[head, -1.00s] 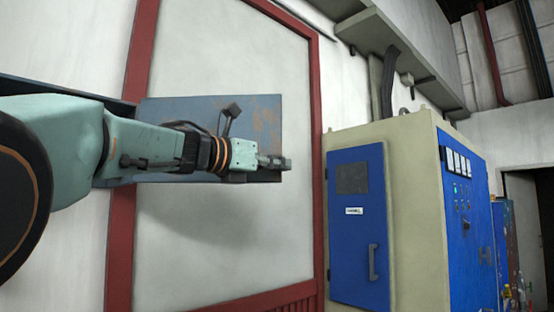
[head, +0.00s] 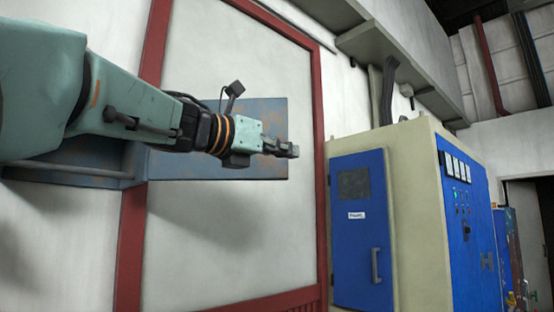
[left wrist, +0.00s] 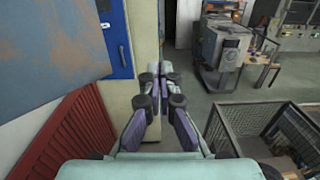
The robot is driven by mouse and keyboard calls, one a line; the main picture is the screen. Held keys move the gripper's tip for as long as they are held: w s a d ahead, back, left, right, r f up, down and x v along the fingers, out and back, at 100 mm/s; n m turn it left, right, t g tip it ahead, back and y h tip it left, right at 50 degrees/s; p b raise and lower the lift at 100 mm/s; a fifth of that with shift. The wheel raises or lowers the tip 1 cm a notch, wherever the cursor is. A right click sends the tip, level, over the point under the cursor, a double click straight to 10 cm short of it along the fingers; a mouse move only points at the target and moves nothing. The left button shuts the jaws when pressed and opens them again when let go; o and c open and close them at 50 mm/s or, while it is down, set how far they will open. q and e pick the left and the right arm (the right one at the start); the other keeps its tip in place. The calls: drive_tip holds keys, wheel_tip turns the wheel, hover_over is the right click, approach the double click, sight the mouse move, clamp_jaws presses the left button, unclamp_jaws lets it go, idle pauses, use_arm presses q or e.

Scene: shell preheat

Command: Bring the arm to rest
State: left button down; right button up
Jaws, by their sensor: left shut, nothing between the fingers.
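My left arm comes in from the left in the head view and reaches across in front of the wall. Its gripper (head: 290,150) is shut and empty, pointing right toward the cabinet. In the left wrist view the gripper (left wrist: 162,80) shows its two fingers close together with nothing between them. My right gripper is in neither view.
A blue-grey panel (head: 265,115) is on the white wall behind the gripper; a red frame (head: 318,130) edges the wall. A cabinet with a blue door (head: 355,245) stands at right. The left wrist view shows a grey machine (left wrist: 222,55), a mesh railing (left wrist: 285,125) and open floor.

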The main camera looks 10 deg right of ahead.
use_arm(q)
drive_tip(key=shift+s+a+b, duration=0.2)
drive_tip(key=shift+s+b, duration=0.3)
drive_tip(key=shift+s, duration=0.75)
drive_tip(key=shift+s+a+b, duration=0.2)
drive_tip(key=shift+s+b, duration=0.3)
drive_tip(key=shift+s, duration=0.75)
